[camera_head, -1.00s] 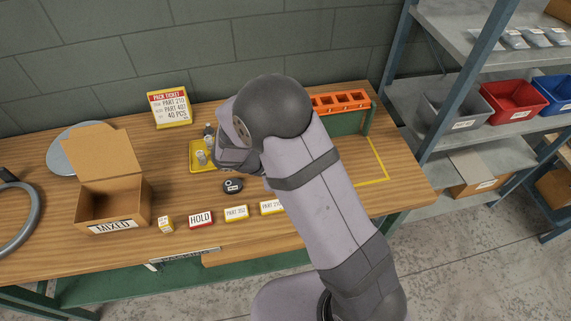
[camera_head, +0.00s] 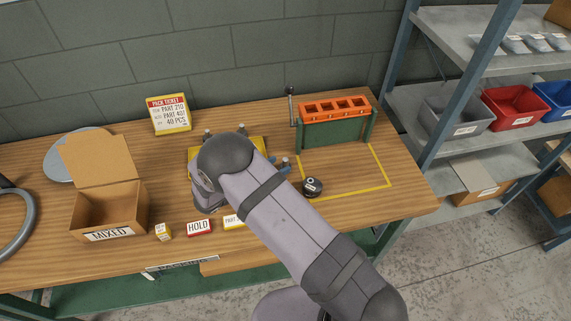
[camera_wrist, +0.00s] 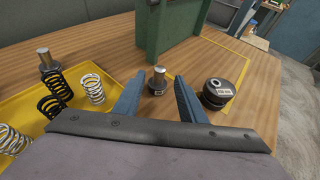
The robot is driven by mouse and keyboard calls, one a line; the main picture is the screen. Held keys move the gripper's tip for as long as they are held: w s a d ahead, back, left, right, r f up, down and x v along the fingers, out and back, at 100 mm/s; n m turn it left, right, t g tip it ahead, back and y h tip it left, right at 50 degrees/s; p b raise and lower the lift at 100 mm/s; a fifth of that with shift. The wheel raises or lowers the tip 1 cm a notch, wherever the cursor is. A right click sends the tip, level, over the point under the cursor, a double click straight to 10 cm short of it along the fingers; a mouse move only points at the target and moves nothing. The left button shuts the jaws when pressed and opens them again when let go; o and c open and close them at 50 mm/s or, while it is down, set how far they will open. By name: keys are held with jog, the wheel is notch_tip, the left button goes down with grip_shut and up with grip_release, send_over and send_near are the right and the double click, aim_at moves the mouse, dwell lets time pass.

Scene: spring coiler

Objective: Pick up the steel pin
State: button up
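In the wrist view, an upright steel pin (camera_wrist: 158,80) with a small label at its base stands on the wooden table, between and slightly beyond the two blue fingertips. My gripper (camera_wrist: 158,88) is open, and no contact with the pin shows. In the head view, my gripper (camera_head: 279,163) is mostly hidden behind my arm, with blue fingertips showing right of the yellow tray (camera_head: 259,141). A second steel pin (camera_wrist: 46,60) stands beyond the tray at the left of the wrist view.
Black and white springs (camera_wrist: 91,88) stand in the tray. A black labelled round piece (camera_wrist: 217,92) sits close right of the gripper. A green stand (camera_head: 335,130) with an orange rack (camera_head: 335,106) rises beyond. The yellow-outlined area (camera_head: 355,178) has free table.

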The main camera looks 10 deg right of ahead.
aim_at(283, 163)
jog(key=shift+w+d+p, duration=0.15)
jog(key=shift+d+p, duration=0.05)
jog(key=shift+p, duration=0.15)
jog(key=p+x, duration=0.2)
jog(key=x, duration=0.1)
jog(key=shift+w+d+f, duration=0.1)
jog(key=shift+w+d, duration=0.15)
jog(key=shift+w+d+f+p, duration=0.25)
jog(key=shift+d+f+p, duration=0.05)
jog(key=shift+c, duration=0.5)
grip_shut()
